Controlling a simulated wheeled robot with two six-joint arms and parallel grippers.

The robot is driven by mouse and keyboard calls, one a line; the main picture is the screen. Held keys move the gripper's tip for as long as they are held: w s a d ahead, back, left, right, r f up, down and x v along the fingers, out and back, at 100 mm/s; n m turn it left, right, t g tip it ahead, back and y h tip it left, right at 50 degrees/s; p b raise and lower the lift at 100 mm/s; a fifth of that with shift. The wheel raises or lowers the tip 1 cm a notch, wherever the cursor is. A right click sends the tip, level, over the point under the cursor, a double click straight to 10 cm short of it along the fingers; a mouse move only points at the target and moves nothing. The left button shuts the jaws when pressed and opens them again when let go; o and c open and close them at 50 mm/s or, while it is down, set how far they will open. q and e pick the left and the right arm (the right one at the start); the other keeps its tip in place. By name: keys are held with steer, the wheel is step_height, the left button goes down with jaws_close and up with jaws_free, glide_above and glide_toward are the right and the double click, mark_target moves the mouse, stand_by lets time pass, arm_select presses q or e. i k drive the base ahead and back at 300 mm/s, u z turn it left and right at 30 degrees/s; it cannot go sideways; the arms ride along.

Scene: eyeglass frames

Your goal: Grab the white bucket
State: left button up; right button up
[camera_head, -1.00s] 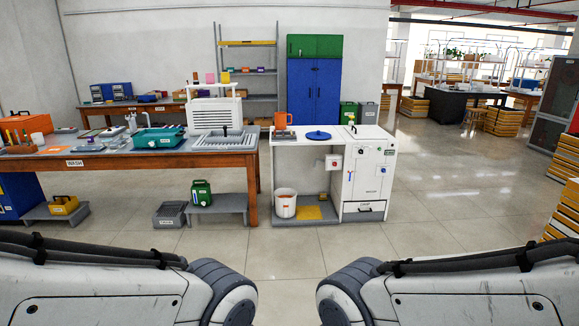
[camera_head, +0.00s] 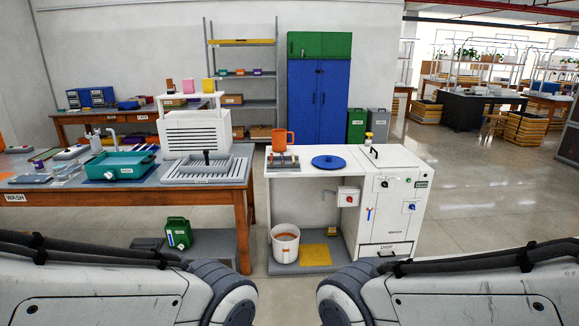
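The white bucket (camera_head: 285,243) stands upright on a low grey platform under the white counter, left of a yellow pad. It has a small orange mark on its front, and its inside looks brownish orange. Both of my arms show at the bottom of the head view, one on each side, with the bucket beyond them. Neither gripper is in the frame, and nothing shows touching the bucket.
The white machine cabinet (camera_head: 390,205) stands right of the bucket under the counter top (camera_head: 385,157). The wash table (camera_head: 130,190) with its wooden leg is on the left. A green jerrycan (camera_head: 178,233) sits below it. Open floor (camera_head: 480,200) lies to the right.

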mark_target(285, 236)
steer(key=i, duration=3.45)
steer(key=u, duration=0.1)
